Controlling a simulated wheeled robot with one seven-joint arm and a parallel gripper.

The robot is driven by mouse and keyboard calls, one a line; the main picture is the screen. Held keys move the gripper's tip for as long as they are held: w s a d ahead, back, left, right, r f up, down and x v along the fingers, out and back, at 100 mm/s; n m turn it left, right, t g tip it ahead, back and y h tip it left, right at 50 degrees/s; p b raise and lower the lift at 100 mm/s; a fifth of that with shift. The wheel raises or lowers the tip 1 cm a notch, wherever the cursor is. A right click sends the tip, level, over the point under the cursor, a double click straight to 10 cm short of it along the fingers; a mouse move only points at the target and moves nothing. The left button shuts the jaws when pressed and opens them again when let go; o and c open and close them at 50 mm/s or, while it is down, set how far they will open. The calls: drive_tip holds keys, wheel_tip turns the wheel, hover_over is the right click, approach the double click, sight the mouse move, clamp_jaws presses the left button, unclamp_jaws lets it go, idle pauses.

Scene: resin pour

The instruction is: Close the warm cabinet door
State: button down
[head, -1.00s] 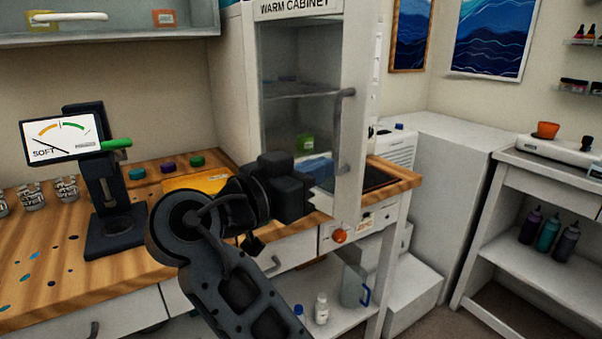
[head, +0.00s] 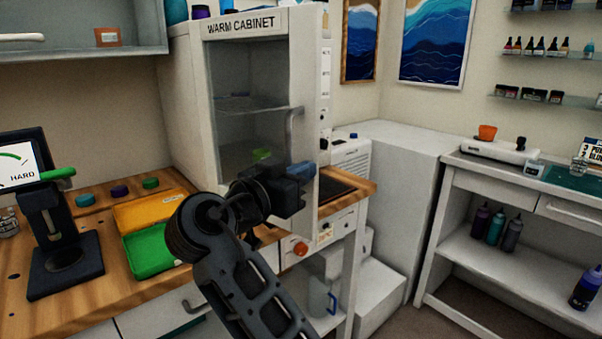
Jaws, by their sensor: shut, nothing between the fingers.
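The warm cabinet (head: 184,100) stands at the back of the wooden bench under its label. Its glass door (head: 308,90) has a grey handle (head: 290,135) on the right-hand stile. The stile hangs down past the cabinet's base line, so the door appears to stand out from the cabinet; the size of the gap is hard to tell. My gripper (head: 302,172) is shut and empty, in front of the door's lower part just below the handle. I cannot tell whether it touches the door.
An orange tray (head: 150,209), a green tray (head: 152,252) and a dark press-like stand (head: 58,225) with a gauge are on the bench left of my arm. A white block (head: 400,165) and a shelf unit (head: 480,185) stand right. Floor shows between them.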

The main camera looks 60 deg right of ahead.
drive_tip(key=w+d+n+t+y+p, duration=0.3)
drive_tip(key=d+n+t, duration=0.3)
drive_tip(key=d, duration=0.7)
drive_tip(key=w+d+n+t+y+p, duration=0.3)
drive_tip(key=d+t, duration=0.4)
drive_tip(key=d, duration=0.6)
drive_tip(key=w+a+r+b+x, duration=0.1)
drive_tip(key=b+x, duration=0.2)
drive_tip(key=x, duration=1)
drive_tip(key=shift+w+d+h+b, duration=0.25)
drive_tip(key=shift+d+h+b, duration=0.05)
drive_tip(key=shift+h, duration=0.1)
drive_tip(key=shift+f, duration=0.1)
drive_tip(key=shift+s, duration=0.1)
